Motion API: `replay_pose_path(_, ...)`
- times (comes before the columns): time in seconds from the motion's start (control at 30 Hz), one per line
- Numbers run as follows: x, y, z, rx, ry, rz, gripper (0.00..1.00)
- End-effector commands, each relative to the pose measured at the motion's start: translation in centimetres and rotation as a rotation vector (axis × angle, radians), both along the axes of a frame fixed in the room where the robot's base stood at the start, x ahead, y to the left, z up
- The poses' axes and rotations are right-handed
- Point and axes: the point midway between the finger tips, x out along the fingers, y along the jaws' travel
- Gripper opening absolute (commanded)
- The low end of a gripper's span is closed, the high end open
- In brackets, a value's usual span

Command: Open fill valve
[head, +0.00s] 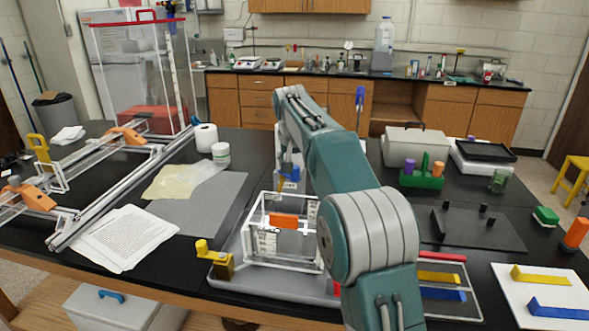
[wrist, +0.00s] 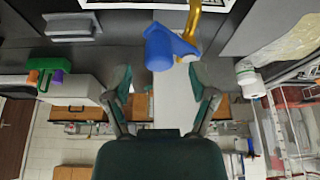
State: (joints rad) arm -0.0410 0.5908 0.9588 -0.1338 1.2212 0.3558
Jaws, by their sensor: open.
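A blue valve-like handle (wrist: 165,46) on a curved golden pipe (wrist: 192,18) shows in the wrist view, just beyond my fingertips. I cannot tell whether it is the fill valve. My gripper (wrist: 162,76) is open, with one finger on each side below the handle, and nothing is held. In the head view, a blue part (head: 290,174) shows near my arm's end, above a clear frame box (head: 258,222). My arm hides much of the box's right side and part of my gripper. A yellow valve-like piece (head: 215,259) stands at the box's lower left.
A long rail frame (head: 118,198) stands further left. On the right are a green rack (head: 422,179), a dark plate (head: 478,229) and coloured handles on panels (head: 545,293).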

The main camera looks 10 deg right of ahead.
Motion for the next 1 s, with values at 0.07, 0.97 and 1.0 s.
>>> replay_pose_path(0.07, 0.4, -0.2, -1.2, 0.0, 0.003, 0.0, 0.74)
replay_pose_path(0.97, 1.0, -0.1, -2.5, 0.0, 0.001, -0.018, 0.0)
replay_pose_path(1.0, 0.9, 0.0, -2.5, 0.001, 0.002, -0.035, 0.0)
